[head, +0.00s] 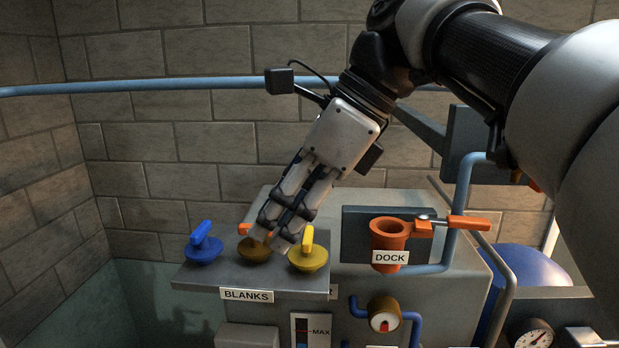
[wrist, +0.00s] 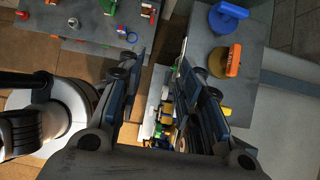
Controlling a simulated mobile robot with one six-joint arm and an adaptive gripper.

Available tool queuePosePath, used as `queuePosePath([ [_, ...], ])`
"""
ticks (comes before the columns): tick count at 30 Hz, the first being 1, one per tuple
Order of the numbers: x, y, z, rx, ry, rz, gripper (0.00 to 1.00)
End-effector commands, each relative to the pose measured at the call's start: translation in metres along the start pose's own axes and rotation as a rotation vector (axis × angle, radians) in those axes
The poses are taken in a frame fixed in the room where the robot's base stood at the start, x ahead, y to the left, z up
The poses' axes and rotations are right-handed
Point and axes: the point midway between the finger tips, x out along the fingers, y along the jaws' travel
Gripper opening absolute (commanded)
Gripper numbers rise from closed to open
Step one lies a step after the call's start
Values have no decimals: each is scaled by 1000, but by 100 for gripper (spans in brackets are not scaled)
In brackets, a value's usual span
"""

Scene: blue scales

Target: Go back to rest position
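My gripper (head: 271,240) points down in front of the blanks shelf (head: 252,283) in the head view. In the wrist view, my gripper (wrist: 157,62) has its fingers apart with nothing between them. The blue blank (head: 203,251) stands at the left of the shelf. The orange-handled blank (head: 252,251) is partly hidden behind my fingers. The yellow blank (head: 308,258) stands just right of them. In the wrist view, the blue blank (wrist: 224,17) and orange-handled blank (wrist: 226,61) lie right of the gripper.
An orange dock funnel (head: 390,238) with an orange-handled valve (head: 463,222) is right of the shelf. A blue pipe (head: 180,85) runs along the brick wall. A grey bench (wrist: 90,25) with small items shows at upper left in the wrist view.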

Motion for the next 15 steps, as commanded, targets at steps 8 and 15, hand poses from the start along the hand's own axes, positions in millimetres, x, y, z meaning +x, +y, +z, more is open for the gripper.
queuePosePath([
  [8,42,10,-51,-174,56,-60,33],
  [15,91,24,-116,-405,149,-113,33],
])
